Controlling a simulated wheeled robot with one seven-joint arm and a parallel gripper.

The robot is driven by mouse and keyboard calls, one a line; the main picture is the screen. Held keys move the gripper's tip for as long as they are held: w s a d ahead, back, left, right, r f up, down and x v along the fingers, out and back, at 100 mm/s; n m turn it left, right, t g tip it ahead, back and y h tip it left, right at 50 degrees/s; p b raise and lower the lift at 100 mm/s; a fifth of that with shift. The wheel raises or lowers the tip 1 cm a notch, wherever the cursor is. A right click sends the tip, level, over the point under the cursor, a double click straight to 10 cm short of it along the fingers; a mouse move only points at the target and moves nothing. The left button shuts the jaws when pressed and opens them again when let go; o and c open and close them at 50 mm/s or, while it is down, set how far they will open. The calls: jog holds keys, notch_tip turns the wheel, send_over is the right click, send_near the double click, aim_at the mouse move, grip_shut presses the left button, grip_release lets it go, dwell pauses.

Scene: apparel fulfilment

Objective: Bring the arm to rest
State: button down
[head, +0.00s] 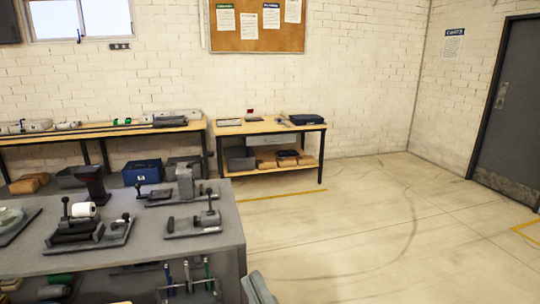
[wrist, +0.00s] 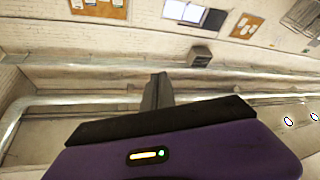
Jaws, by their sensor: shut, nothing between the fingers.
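My gripper (wrist: 158,88) shows in the wrist view as dark fingers closed together beyond a purple housing with a small yellow light bar. Nothing is between the fingers. They point at the upper wall and long pale pipes, away from any table, and touch nothing that I can see. In the head view the gripper is not clearly seen; a grey rounded piece at the bottom edge may be part of my arm.
A grey workbench (head: 232,228) with clamp-like fixtures stands close at the left. Wooden-topped benches (head: 268,127) line the brick wall, holding boxes and tools. A dark door (head: 512,110) is at the right. The floor (head: 385,225) in the middle and right is clear.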

jog(key=s+d+f+m+g+h, duration=0.2)
jog(key=s+d+f+m+h, duration=0.3)
jog(key=s+d+f, duration=0.5)
jog(key=s+d+f+m+g+h, duration=0.2)
jog(key=s+d+f+m+h, duration=0.4)
jog(key=s+d+f, duration=0.5)
jog(key=s+f, duration=0.2)
jog(key=s, duration=0.3)
jog(key=shift+f+g, duration=0.4)
